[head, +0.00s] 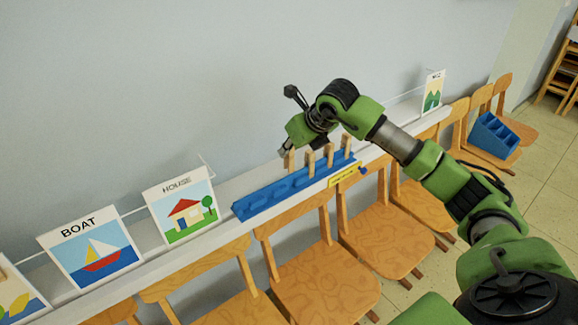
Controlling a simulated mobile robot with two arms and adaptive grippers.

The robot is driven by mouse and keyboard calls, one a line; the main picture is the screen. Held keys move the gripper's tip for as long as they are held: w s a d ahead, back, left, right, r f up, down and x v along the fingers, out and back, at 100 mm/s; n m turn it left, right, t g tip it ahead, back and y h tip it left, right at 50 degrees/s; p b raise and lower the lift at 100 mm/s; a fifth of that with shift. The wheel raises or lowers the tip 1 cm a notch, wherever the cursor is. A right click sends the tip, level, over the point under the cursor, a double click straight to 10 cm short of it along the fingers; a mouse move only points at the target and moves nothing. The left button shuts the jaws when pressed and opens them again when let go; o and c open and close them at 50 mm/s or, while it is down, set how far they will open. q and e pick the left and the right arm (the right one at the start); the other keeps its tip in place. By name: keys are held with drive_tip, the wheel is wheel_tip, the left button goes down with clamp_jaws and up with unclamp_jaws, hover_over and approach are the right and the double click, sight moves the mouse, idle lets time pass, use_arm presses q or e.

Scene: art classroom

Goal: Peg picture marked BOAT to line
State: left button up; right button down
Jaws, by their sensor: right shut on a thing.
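The picture marked BOAT (92,252) stands on the white ledge at the left, leaning towards the wall, with a sailboat on blue water. A thin pale line (135,211) runs along the wall behind the pictures. A blue rack (262,204) on the ledge holds several upright wooden pegs (328,154). My right gripper (285,152) is at the rack's pegs, pointing down and left. It is shut on what looks like the leftmost peg (291,164); its fingertips are small and partly hidden. My left gripper is not in view.
The HOUSE picture (181,205) stands between BOAT and the rack. Another picture (12,293) is cut off at the left, and one (432,94) stands far right. Wooden chairs (385,238) line the ledge's front; one holds a blue caddy (493,137).

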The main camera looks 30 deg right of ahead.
sight(293, 158)
drive_tip(key=shift+s, duration=0.1)
drive_tip(key=shift+s+d+r+b, duration=0.15)
drive_tip(key=shift+s+b, duration=0.25)
drive_tip(key=shift+s, duration=0.45)
drive_tip(key=shift+s+d+r+b, duration=0.1)
drive_tip(key=shift+s+b, duration=0.25)
drive_tip(key=shift+s, duration=0.45)
drive_tip(key=shift+s+r, duration=0.25)
drive_tip(key=shift+s, duration=0.5)
drive_tip(key=shift+a, duration=0.1)
